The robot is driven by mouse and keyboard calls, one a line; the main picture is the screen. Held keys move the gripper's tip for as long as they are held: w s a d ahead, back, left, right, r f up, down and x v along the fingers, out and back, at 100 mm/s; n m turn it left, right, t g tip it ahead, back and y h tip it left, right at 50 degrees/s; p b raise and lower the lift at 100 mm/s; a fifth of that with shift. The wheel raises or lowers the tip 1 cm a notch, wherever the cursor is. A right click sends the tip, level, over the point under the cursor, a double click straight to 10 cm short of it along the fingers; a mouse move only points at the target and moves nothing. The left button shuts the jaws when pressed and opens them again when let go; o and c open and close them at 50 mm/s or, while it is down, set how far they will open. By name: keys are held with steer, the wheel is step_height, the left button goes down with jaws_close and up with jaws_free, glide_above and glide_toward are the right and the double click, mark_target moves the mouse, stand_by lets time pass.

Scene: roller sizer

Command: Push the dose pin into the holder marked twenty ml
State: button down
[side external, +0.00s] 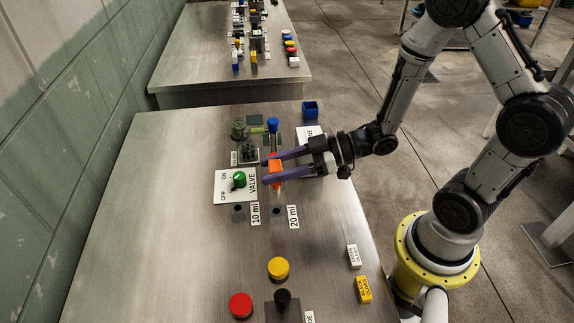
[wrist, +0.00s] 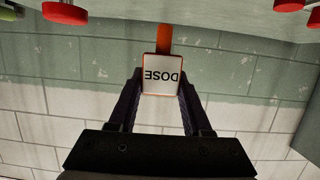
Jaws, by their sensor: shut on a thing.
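The dose pin (side external: 276,174) is an orange block with an orange shaft. In the wrist view its white face reads DOSE, upside down (wrist: 161,75). My gripper (side external: 266,171), with purple fingers, is shut on its sides and holds it above the table beside the valve plate. The holder marked 20 ml (side external: 277,211) is a small dark block with its label (side external: 293,216) at its right, nearer the camera than the pin. A similar holder (side external: 238,212) with a 10 ml label (side external: 255,213) stands to its left. The pin's lower end is hard to make out.
A valve plate (side external: 224,195) with a green knob (side external: 239,179) lies left of my gripper. Yellow (side external: 278,268) and red (side external: 240,306) buttons are in front. The table's left side is clear.

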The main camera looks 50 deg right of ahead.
steer(key=shift+s+a+f, duration=0.1)
steer(key=shift+a+f, duration=0.1)
steer(key=shift+f, duration=0.05)
steer(key=shift+f, duration=2.9)
steer(key=shift+f, duration=1.95)
steer(key=shift+c, duration=1.3)
jaws_free()
steer(key=shift+s+d, duration=0.1)
steer(key=v, duration=1.3)
steer(key=shift+d+r, duration=0.2)
steer(key=shift+d, duration=0.05)
